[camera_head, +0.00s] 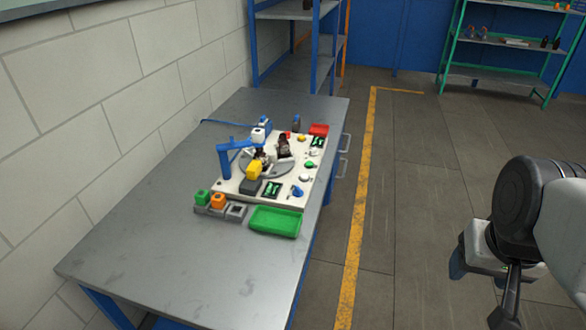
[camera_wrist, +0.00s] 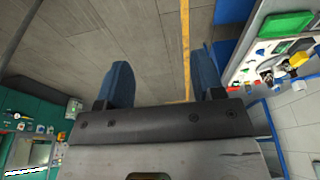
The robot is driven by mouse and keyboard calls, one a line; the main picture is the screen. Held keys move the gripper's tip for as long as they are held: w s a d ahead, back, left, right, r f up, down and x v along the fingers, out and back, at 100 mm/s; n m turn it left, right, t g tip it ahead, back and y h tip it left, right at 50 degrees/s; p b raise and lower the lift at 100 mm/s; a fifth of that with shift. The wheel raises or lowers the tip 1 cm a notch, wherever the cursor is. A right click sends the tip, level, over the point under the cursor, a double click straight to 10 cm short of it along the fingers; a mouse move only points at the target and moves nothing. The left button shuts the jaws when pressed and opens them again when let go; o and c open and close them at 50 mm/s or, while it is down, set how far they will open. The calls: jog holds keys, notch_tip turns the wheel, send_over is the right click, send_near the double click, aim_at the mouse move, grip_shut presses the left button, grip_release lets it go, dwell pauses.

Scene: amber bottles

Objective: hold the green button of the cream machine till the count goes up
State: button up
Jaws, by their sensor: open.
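The cream machine (camera_head: 235,187) sits on the grey bench, with a dark turntable, a blue arm and small green displays. A small round green button (camera_head: 309,165) appears on its right side; it is too small to make out well. The machine also shows tilted at the upper right of the wrist view (camera_wrist: 236,78). My gripper (camera_wrist: 163,85) has its two blue fingers wide apart with nothing between them. In the head view it hangs over the floor at the right, well away from the bench and machine.
The grey bench (camera_head: 170,250) has bare room at its near end. A green tray (camera_head: 276,222), a red tray (camera_head: 319,129) and a row of coloured blocks (camera_head: 218,202) are by the machine. Blue shelving (camera_head: 310,60) stands behind, green shelving (camera_head: 500,75) at the far right.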

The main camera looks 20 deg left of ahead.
grip_shut()
dwell(1.6)
